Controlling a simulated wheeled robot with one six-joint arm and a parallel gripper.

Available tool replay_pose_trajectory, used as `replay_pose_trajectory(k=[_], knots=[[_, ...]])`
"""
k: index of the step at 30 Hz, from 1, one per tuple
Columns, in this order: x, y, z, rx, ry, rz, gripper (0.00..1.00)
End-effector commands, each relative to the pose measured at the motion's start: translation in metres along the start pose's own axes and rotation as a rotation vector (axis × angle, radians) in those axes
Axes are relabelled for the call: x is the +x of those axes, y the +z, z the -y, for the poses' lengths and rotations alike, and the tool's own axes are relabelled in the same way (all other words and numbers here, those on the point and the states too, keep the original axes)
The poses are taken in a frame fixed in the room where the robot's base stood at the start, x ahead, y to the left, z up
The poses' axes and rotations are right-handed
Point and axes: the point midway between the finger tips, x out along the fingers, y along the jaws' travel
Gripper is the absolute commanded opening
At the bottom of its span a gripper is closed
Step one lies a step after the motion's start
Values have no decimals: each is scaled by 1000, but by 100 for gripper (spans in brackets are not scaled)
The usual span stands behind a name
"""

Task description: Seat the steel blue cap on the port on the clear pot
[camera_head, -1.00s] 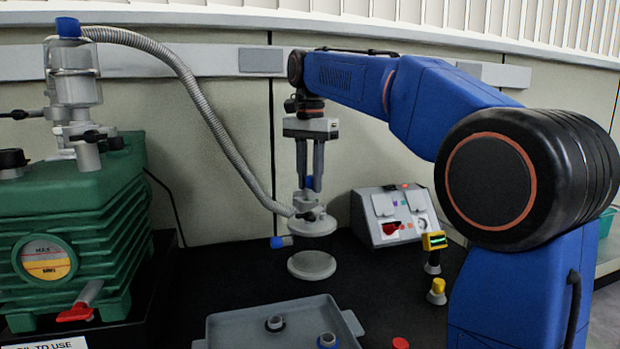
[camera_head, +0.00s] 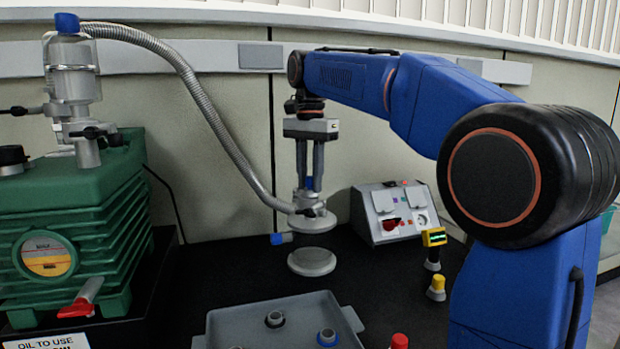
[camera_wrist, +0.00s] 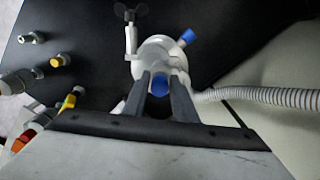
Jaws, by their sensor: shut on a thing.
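My gripper (camera_head: 309,186) is shut on the steel blue cap (camera_head: 311,184), which shows between the fingertips. The cap also shows between the fingers in the wrist view (camera_wrist: 159,86). The fingers point down over the grey fitting on the lid (camera_head: 312,222) of the clear pot. The pot's clear wall hardly shows between this lid and the round grey base (camera_head: 312,262). The cap is directly above or touching the port at the top of the lid; the fingers hide the contact, so I cannot tell whether it is seated.
A ribbed hose (camera_head: 205,110) runs from the green pump (camera_head: 85,210) to the lid fitting. A blue-ended side fitting (camera_head: 280,239) juts left. A grey tray (camera_head: 235,318) with fittings lies in front. A control box (camera_head: 395,215) stands right.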

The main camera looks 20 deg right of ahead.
Motion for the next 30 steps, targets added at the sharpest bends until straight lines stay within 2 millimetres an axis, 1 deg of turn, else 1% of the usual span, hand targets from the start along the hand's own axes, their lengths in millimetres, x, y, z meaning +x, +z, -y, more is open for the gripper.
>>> replay_pose_trajectory(k=[8, 9, 11, 30], knots=[[0, 0, 0, 0, 0, 0, 1], [0, 0, 0, 0, 0, 0, 34], [0, 0, 0, 0, 0, 0, 47], [0, 0, 0, 0, 0, 0, 47]])
